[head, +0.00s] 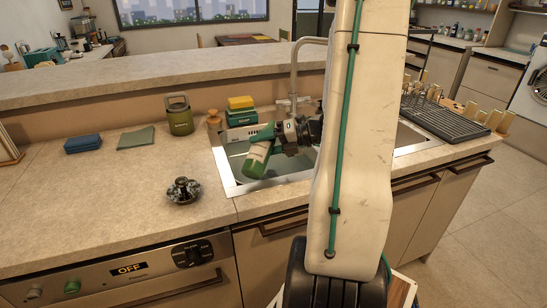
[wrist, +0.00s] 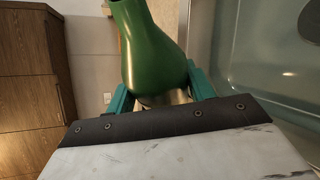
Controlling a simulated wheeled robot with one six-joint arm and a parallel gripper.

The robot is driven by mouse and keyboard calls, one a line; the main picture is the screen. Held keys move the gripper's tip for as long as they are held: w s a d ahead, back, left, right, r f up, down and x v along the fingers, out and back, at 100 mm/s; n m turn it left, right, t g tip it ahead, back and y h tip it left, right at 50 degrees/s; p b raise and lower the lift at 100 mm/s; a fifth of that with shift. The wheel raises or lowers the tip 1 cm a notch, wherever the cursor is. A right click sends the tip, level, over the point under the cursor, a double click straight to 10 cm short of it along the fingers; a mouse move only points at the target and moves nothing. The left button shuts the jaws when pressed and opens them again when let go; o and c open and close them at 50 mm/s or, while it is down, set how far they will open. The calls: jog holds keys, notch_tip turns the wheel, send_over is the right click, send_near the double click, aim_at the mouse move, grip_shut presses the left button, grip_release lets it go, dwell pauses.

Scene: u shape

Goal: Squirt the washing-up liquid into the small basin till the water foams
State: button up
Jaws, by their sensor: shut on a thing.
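My gripper (head: 266,137) is shut on a green bottle (head: 255,163) with a pale label, in the head view. It holds the bottle tilted, its lower end toward the lower left, above the basin (head: 222,160) set in the counter. The basin holds pale greenish water with a plain-looking surface. In the wrist view the green bottle (wrist: 150,45) sits between the teal fingers (wrist: 162,97) and narrows toward the top edge. The bottle's far tip is cut off there.
A tap (head: 293,75) stands behind the sink. A dark metal object (head: 183,190) sits on the counter. A dish rack (head: 445,118) stands right. The left counter has free room.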

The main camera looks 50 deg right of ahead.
jog(key=shift+a+f+m+y, duration=0.15)
jog(key=shift+m+y, duration=0.35)
jog(key=shift+m, duration=0.1)
dwell(1.8)
jog(key=shift+f+m+y+p, duration=0.4)
jog(key=shift+f+m, duration=0.3)
jog(key=shift+f, duration=0.15)
dwell(1.7)
jog(key=shift+f+m+t+y+p, duration=0.15)
jog(key=shift+m+t+y+p, duration=0.25)
jog(key=shift+m, duration=0.3)
dwell(2.4)
